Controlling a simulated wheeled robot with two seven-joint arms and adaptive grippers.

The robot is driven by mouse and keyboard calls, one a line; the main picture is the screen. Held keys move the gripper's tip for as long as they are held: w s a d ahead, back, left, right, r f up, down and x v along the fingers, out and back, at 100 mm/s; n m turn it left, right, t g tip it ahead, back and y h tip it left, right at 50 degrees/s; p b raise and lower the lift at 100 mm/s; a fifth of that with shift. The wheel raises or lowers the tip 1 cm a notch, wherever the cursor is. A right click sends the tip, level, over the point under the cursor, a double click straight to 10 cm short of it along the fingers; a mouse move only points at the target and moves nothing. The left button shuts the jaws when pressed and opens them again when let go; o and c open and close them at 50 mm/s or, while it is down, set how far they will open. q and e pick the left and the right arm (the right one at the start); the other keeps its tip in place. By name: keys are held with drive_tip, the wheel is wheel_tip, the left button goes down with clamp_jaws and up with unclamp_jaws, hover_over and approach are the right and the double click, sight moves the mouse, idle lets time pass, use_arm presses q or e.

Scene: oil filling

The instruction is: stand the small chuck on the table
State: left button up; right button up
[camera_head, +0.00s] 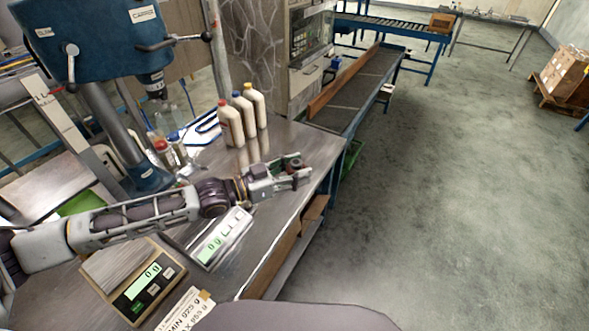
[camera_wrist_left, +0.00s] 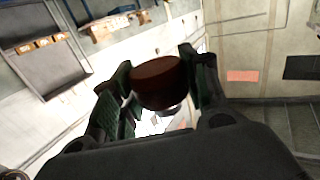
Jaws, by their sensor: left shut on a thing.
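My left gripper (camera_head: 292,172) is stretched out over the right edge of the metal table (camera_head: 285,225). In the left wrist view my left gripper (camera_wrist_left: 158,85) has its green-padded fingers on both sides of a round, dark reddish-brown piece with a shiny metal part below, which I take to be the small chuck (camera_wrist_left: 157,82). The fingers are shut on it. In the head view the chuck is small and mostly hidden by the fingers. Whether it touches the table cannot be told. My right gripper is not in view.
Several white bottles with coloured caps (camera_head: 231,125) stand behind the gripper. A scale (camera_head: 220,238) and another scale (camera_head: 140,285) lie nearer me. A blue drill press (camera_head: 110,45) stands at left. Bare tabletop shows around the gripper; a conveyor (camera_head: 355,90) runs beyond.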

use_arm(q)
drive_tip(key=shift+w+d+f+g+h, duration=0.15)
drive_tip(key=shift+w+g+h, duration=0.1)
drive_tip(key=shift+g+h, duration=0.05)
drive_tip(key=shift+w+f+m, duration=0.2)
drive_tip(key=shift+f+m, duration=0.1)
idle(0.8)
drive_tip(key=shift+s+a+m+g+h, duration=0.1)
drive_tip(key=shift+a+m+g+h, duration=0.15)
drive_tip(key=shift+a+m+g, duration=0.35)
drive_tip(key=shift+s+a+m+g+h, duration=0.1)
drive_tip(key=shift+a+m+g+h, duration=0.15)
drive_tip(key=shift+g, duration=0.55)
drive_tip(key=shift+s+a+m+g+h, duration=0.2)
drive_tip(key=shift+a+m+g, duration=0.25)
drive_tip(key=shift+m+g, duration=0.45)
drive_tip(key=shift+s+a+m+g+h, duration=0.2)
drive_tip(key=shift+a+m+g, duration=0.3)
drive_tip(key=shift+g, duration=0.7)
drive_tip(key=shift+d, duration=0.1)
